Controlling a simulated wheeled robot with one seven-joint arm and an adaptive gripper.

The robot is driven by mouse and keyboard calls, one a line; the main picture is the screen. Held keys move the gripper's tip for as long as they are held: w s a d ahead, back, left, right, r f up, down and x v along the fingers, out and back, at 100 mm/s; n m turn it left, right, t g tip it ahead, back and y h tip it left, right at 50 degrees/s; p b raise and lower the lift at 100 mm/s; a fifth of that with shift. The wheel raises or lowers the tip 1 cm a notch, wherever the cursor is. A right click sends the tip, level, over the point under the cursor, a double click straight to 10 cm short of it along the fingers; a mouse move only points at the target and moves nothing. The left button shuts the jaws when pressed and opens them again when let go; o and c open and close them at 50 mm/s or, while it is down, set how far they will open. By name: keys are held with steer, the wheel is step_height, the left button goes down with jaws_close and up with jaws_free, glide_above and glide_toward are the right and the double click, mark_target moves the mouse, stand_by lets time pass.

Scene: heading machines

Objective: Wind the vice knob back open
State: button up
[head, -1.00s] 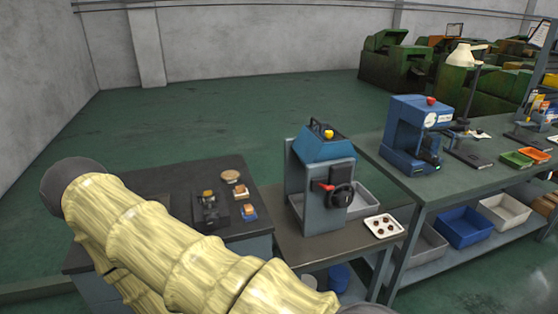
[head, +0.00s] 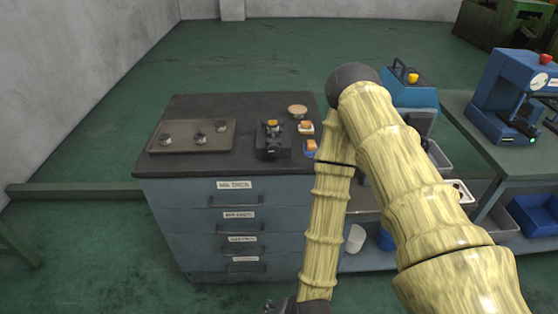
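A small dark vice (head: 273,147) stands on the black top of the grey-blue drawer cabinet (head: 222,213), near its right side. A yellow-orange piece (head: 272,124) shows at the top of the vice. The vice's knob is too small to make out clearly. My arm comes in from the lower right, bends near the cabinet's right edge and hangs down in front of it. My gripper (head: 284,306) is only partly in view at the bottom edge, well below the vice and apart from it. Its fingers are cut off, so their opening does not show.
A tray with several round metal pieces (head: 160,141) lies left of the vice. A round wooden piece (head: 298,110) and small orange-topped blocks (head: 311,147) lie by the vice. A blue machine (head: 405,84) stands right, partly behind my arm. Floor left of the cabinet is mostly clear.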

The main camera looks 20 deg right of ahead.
steer(key=w+a+r+m+t+y+b, duration=0.1)
steer(key=w+a+r+m+t+b, duration=0.1)
steer(key=w+a+m, duration=0.3)
steer(key=w+r+m+t+b, duration=0.2)
steer(key=w+m+t, duration=0.1)
steer(key=w, duration=0.3)
steer(key=m+t+h+b, duration=0.8)
steer(key=m+h+b, duration=0.1)
steer(key=m, duration=1.4)
glide_toward(274, 152)
steer(key=p+x, duration=0.2)
steer(key=x, duration=0.7)
steer(key=shift+w+d, duration=0.1)
steer(key=shift+w, duration=0.2)
steer(key=shift+r, duration=0.1)
steer(key=shift+c, duration=0.2)
steer(key=c, duration=1)
